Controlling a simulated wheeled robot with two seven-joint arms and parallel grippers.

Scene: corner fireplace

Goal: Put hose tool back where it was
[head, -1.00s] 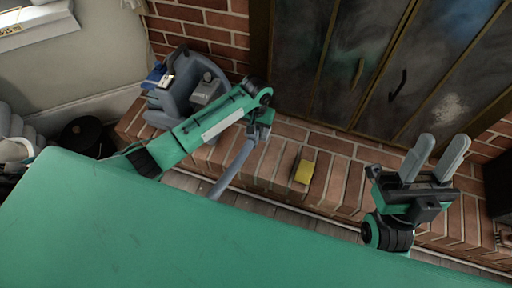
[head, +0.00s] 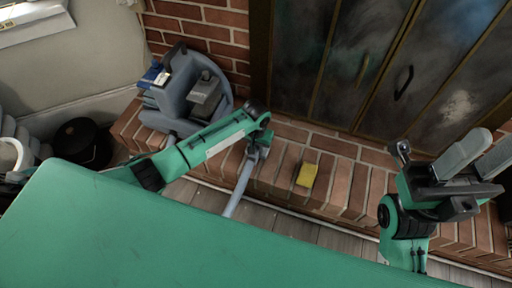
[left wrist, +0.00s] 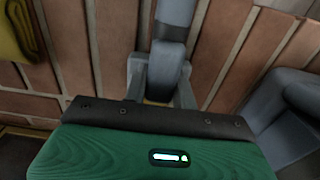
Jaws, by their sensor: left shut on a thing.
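The hose tool (head: 238,187) is a long grey tube in the head view. Its upper end is in my left gripper (head: 257,146), and its lower end hangs past the hearth's front edge. In the left wrist view the grey tool (left wrist: 165,70) is between the two fingers of my left gripper (left wrist: 158,90), which is shut on it. A blue-grey cleaning machine (head: 179,98) stands on the brick hearth left of the gripper; part of it also shows in the left wrist view (left wrist: 290,105). My right gripper (head: 478,158) is open and empty at the right.
Dark fireplace doors (head: 375,70) stand behind. A black round object (head: 82,142) is on the floor at left. Bare hearth lies right of the yellow block.

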